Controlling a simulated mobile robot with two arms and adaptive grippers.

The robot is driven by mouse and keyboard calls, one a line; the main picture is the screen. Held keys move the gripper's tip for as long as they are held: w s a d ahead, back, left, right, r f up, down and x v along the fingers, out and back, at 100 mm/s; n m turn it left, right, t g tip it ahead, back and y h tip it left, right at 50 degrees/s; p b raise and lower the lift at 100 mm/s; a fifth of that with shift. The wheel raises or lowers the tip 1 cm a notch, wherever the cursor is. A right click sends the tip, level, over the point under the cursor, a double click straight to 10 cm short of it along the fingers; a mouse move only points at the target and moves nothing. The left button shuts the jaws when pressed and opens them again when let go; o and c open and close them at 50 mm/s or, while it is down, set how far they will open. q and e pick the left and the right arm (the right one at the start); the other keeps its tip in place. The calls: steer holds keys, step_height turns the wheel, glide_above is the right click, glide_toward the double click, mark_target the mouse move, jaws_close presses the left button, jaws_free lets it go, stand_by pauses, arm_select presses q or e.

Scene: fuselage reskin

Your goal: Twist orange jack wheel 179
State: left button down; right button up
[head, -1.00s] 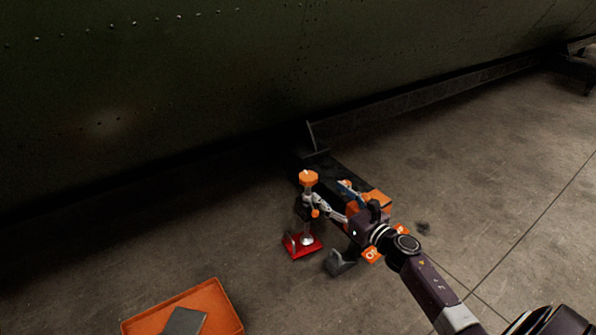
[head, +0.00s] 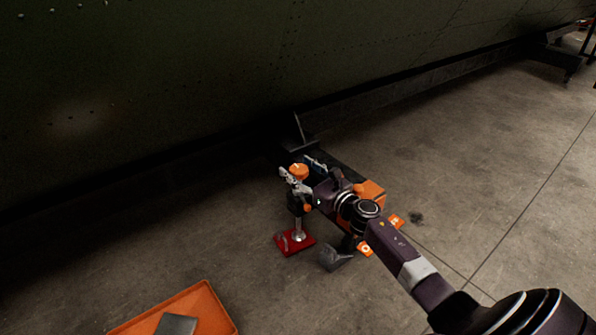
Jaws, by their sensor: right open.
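The orange jack wheel (head: 299,171) sits on top of a small upright jack with a silver post and a red base plate (head: 294,242) on the floor. My right gripper (head: 292,181) is at the wheel, its fingers beside and just below the wheel's rim on the near side. The fingers are apart; I cannot tell whether they touch the wheel. My right arm comes in from the lower right and hides part of what stands behind it. My left gripper is not in view.
A dark green riveted fuselage wall (head: 150,90) fills the back. Right of the jack stand an orange block (head: 371,191) and a grey wedge-shaped piece (head: 334,257). An orange tray (head: 215,312) with a grey plate lies at lower left. The floor at right is open.

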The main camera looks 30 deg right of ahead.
steer(key=shift+c, duration=0.5)
steer(key=c, duration=1.1)
steer(key=shift+h, duration=0.3)
